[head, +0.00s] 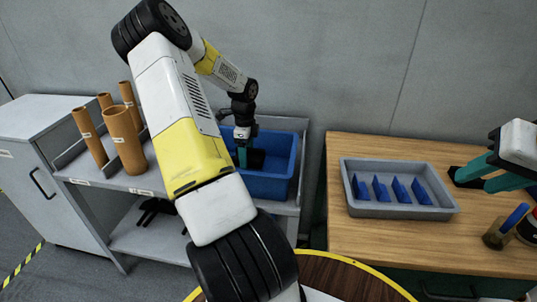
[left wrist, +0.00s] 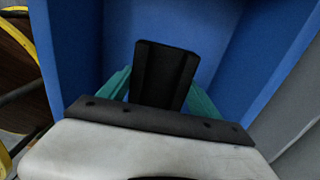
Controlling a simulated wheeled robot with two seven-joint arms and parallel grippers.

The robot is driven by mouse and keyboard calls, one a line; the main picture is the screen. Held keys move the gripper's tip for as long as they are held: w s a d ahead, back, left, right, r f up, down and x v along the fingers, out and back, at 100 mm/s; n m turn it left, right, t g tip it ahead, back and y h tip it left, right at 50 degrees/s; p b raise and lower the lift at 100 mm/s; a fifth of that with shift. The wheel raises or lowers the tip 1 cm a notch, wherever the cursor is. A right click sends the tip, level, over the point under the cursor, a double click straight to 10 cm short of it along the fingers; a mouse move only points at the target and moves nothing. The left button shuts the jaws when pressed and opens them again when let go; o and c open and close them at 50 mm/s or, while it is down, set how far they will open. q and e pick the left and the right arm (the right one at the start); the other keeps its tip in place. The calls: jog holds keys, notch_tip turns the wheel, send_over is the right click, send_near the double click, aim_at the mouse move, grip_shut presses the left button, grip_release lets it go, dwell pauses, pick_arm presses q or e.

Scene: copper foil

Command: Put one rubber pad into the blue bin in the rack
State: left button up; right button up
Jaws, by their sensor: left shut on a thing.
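A black rubber pad (left wrist: 165,72) is held between the teal fingers of my left gripper (left wrist: 155,88) in the left wrist view. In the head view my left gripper (head: 242,157) points down inside the blue bin (head: 275,187), which stands in the rack (head: 300,130). A dark patch, probably the pad, shows beside the fingers. Blue walls surround the pad in the wrist view; I cannot tell whether it touches the floor. My right gripper (head: 482,177) is at the right, over the wooden table, its two teal fingers apart. A black piece (head: 465,177) lies by its fingertips, partly hidden.
A grey tray (head: 400,208) with several blue upright pieces stands on the wooden table (head: 430,240). Several brown tubes (head: 122,140) stand on the rack left of my arm. My left arm hides much of the rack.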

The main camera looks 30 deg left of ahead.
pick_arm(q)
jog(key=shift+f, duration=2.65)
jog(key=o, duration=1.5)
jog(key=shift+f, duration=0.15)
